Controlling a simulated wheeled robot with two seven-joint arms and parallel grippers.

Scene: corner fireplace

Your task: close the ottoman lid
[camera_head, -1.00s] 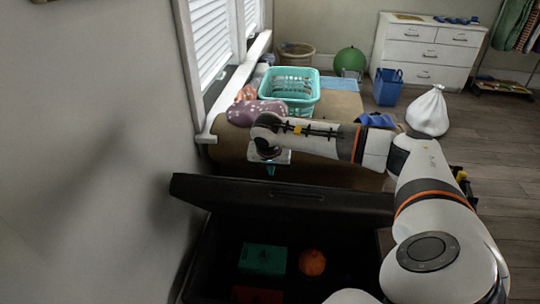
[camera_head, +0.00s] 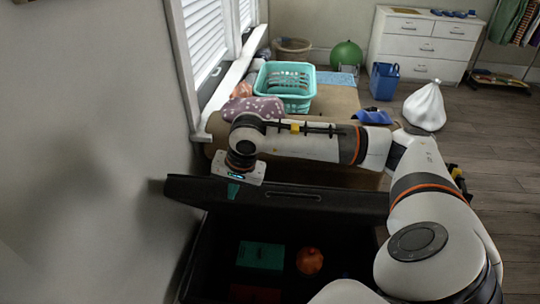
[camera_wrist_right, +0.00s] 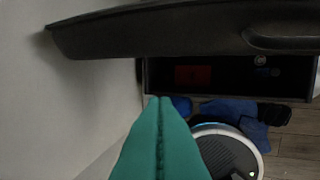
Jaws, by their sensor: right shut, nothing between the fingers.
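The black ottoman (camera_head: 202,262) stands open at the bottom of the head view, against the wall on the left. Its lid (camera_head: 330,203) is raised along the far side, and a handle slot shows in it. My right gripper (camera_head: 233,190) is over the far side of the lid near its left end, fingers pointing down. Its teal fingers (camera_wrist_right: 160,135) are pressed together and empty in the wrist view, where the lid (camera_wrist_right: 170,32) spans the top. I cannot tell whether the fingers touch the lid. My left gripper is not in view.
Inside the ottoman are a green box (camera_head: 261,256) and an orange round object (camera_head: 309,261). Behind the lid, a tan bench holds a turquoise basket (camera_head: 286,103) and a spotted purple item (camera_head: 253,109).

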